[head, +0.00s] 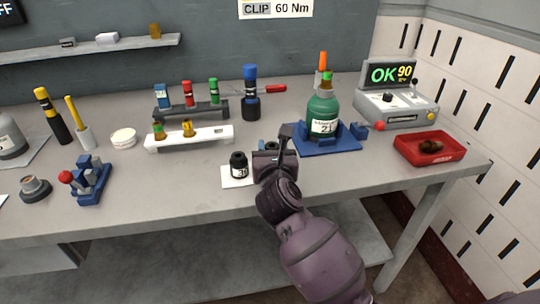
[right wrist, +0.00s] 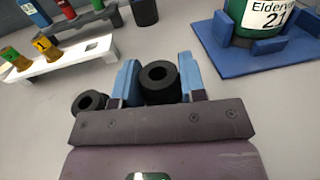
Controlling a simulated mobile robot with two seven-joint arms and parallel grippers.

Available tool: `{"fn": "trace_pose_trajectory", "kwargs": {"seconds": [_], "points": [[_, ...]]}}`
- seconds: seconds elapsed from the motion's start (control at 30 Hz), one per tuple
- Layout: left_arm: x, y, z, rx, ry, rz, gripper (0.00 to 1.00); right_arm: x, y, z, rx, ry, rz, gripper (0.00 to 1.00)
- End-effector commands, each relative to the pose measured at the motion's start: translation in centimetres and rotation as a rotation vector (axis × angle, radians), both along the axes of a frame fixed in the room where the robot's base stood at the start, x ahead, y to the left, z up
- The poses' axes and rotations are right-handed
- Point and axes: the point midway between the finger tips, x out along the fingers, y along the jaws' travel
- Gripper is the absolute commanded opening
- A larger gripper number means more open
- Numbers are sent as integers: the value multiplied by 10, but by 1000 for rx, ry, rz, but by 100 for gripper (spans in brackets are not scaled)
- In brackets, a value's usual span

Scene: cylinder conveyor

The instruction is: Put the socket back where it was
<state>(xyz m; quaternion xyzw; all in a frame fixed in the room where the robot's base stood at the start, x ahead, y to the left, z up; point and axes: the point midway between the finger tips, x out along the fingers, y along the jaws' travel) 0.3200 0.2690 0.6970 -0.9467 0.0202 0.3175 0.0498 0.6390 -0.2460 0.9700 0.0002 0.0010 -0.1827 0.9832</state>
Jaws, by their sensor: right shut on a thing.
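My right gripper (head: 271,148) is over the front middle of the table, with its blue fingers shut on a black socket (right wrist: 160,82). In the head view the gripper mostly hides this socket. A second black socket (head: 239,165), with a white number label, stands on a white card (head: 229,181) just left of the gripper. It also shows in the right wrist view (right wrist: 89,102). A white rack (head: 205,138) behind holds two coloured sockets at its left and has an empty-looking slot at its right. My left gripper is not in view.
A dark rack (head: 195,112) with blue, red and green pieces stands further back, beside a tall blue-topped black tool (head: 250,98). A green bottle (head: 322,108) sits in a blue holder (head: 318,147) to the right. A red tray (head: 445,157) lies at the table's right.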

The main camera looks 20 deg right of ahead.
Motion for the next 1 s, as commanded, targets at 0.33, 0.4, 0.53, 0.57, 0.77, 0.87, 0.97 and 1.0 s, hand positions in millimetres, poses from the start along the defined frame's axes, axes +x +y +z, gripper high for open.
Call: {"fn": "trace_pose_trajectory", "kwargs": {"seconds": [0.33,0.4,0.53,0.57,0.77,0.87,0.97,1.0], "points": [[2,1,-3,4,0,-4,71,0,0,-15,0,-3,1,7],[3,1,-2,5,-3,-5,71,0,0,-14,0,-3,1,7],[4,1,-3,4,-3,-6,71,0,0,-17,0,-1,1,7],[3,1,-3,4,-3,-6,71,0,0,-18,0,-1,1,7],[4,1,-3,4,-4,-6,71,0,0,-19,-1,-2,1,63],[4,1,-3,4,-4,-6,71,0,0,-19,-1,-2,1,64],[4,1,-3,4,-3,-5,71,0,0,-19,-1,-2,1,64],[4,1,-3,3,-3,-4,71,0,0,-18,-1,-2,1,64]]}}
